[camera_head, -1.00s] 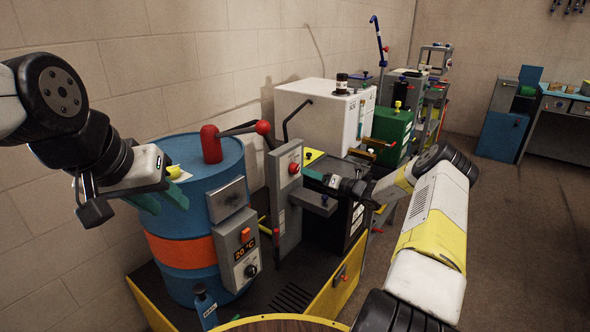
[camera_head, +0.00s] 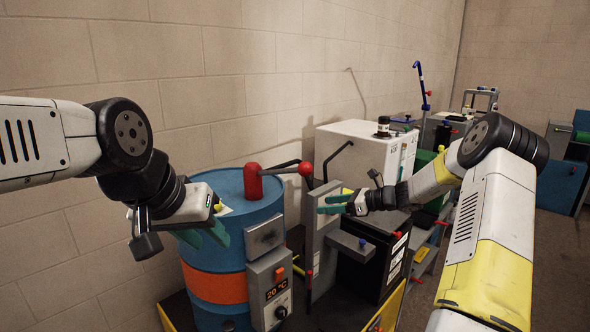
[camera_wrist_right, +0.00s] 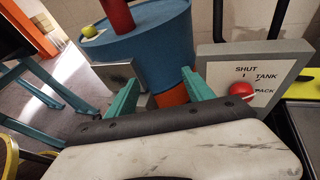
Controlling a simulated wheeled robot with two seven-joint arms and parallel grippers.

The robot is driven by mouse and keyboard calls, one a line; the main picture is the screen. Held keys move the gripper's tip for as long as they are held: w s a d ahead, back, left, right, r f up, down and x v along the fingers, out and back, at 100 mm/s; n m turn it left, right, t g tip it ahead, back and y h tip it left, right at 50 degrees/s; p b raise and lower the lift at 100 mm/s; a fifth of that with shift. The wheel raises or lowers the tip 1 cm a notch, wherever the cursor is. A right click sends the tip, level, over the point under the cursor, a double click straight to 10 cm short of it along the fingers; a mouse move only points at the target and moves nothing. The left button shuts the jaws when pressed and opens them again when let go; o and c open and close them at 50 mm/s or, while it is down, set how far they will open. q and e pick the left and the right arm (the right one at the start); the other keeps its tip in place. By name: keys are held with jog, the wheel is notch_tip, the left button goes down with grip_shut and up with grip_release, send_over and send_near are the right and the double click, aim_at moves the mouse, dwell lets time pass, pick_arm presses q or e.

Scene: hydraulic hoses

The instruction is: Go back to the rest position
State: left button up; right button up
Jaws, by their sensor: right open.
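My left gripper (camera_head: 204,236) hangs in front of the blue drum (camera_head: 215,260) with its orange band. Its green fingers look apart, with nothing between them. My right gripper (camera_head: 332,204) reaches in from the right and points left, in front of the grey valve post (camera_head: 318,238). In the right wrist view my right gripper (camera_wrist_right: 160,94) has its green fingers wide apart and empty. The blue drum (camera_wrist_right: 155,45) is beyond them, and a grey panel (camera_wrist_right: 225,62) lettered SHUT, TANK and PACK with a red knob (camera_wrist_right: 243,93) is at the right.
A control box (camera_head: 270,290) showing 20 °C is on the drum's front. A white tank (camera_head: 365,150) and black unit (camera_head: 375,255) stand behind and right. The wall is close on the left.

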jog(key=s+a+r+n+g+h, duration=0.25)
jog(key=s+r+n, duration=0.4)
jog(key=s, duration=0.35)
jog(key=s+a+r+n+g+h, duration=0.1)
jog(key=s+a+r+n+h, duration=0.1)
jog(key=s+r+n+h, duration=0.45)
jog(key=s+d+r+n+t+h, duration=0.1)
jog(key=s+n, duration=0.4)
jog(key=s, duration=0.6)
jog(key=s+d+r+n+t, duration=0.1)
jog(key=s+d+n, duration=0.4)
jog(key=s, duration=0.6)
jog(key=shift+s+d+r+n+t+h, duration=0.2)
jog(key=shift+n+t+h, duration=0.25)
jog(key=shift+t, duration=0.4)
